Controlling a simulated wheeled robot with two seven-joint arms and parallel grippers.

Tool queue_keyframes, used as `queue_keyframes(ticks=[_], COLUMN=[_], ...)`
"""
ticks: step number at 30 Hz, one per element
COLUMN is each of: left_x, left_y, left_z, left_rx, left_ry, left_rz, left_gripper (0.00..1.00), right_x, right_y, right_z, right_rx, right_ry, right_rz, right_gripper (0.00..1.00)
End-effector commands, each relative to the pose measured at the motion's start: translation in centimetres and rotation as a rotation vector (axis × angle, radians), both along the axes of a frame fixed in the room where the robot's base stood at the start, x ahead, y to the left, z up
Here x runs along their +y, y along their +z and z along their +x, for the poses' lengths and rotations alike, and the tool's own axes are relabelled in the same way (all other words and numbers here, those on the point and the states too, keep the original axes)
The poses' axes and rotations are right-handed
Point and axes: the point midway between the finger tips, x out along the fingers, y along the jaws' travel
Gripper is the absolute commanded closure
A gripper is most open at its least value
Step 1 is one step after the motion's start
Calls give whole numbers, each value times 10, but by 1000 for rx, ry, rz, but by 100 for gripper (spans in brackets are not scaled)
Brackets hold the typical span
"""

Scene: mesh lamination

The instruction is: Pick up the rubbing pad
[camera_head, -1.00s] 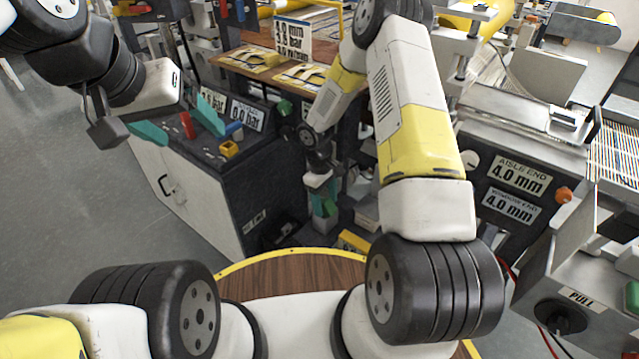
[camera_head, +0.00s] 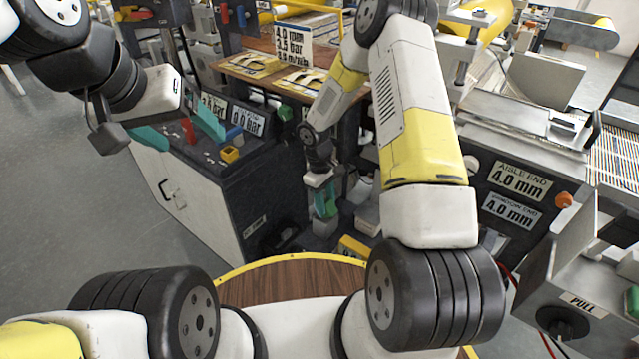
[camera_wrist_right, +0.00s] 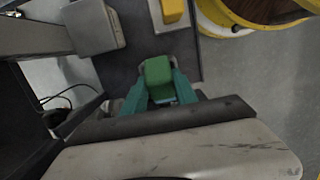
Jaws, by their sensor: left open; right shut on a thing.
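The rubbing pad appears to be the green block (camera_wrist_right: 158,72) between the teal fingers of my right gripper (camera_wrist_right: 160,88) in the right wrist view. The fingers touch its two sides, so the gripper is shut on it. In the head view this gripper (camera_head: 326,204) points down beside the dark cabinet, and the pad is small and partly hidden there. Whether the pad is clear of the dark surface below cannot be told. My left gripper (camera_head: 178,126) is open and empty, its teal fingers spread wide above the cabinet top.
The dark cabinet (camera_head: 235,180) carries red, blue and yellow parts. A yellow block (camera_wrist_right: 172,9) and a grey box (camera_wrist_right: 95,27) lie near the right gripper. A round wooden table (camera_head: 290,283) with a yellow rim is in front. The machine (camera_head: 515,150) stands at right.

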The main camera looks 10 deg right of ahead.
Motion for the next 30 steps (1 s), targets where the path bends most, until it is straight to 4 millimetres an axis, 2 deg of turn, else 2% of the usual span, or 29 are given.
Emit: queue_keyframes(ticks=[3,15,21,30], left_x=[0,0,0,0], left_y=[0,0,0,0], left_z=[0,0,0,0], left_rx=[0,0,0,0], left_ry=[0,0,0,0], left_rz=[0,0,0,0], left_gripper=[22,22,22,22], right_x=[0,46,62,74], right_y=[20,26,29,31], right_z=[1,-86,-119,-140], right_rx=[-4,1,0,0], right_ry=[0,6,4,0], right_rz=[0,-1,0,0], right_gripper=[100,100,100,100])
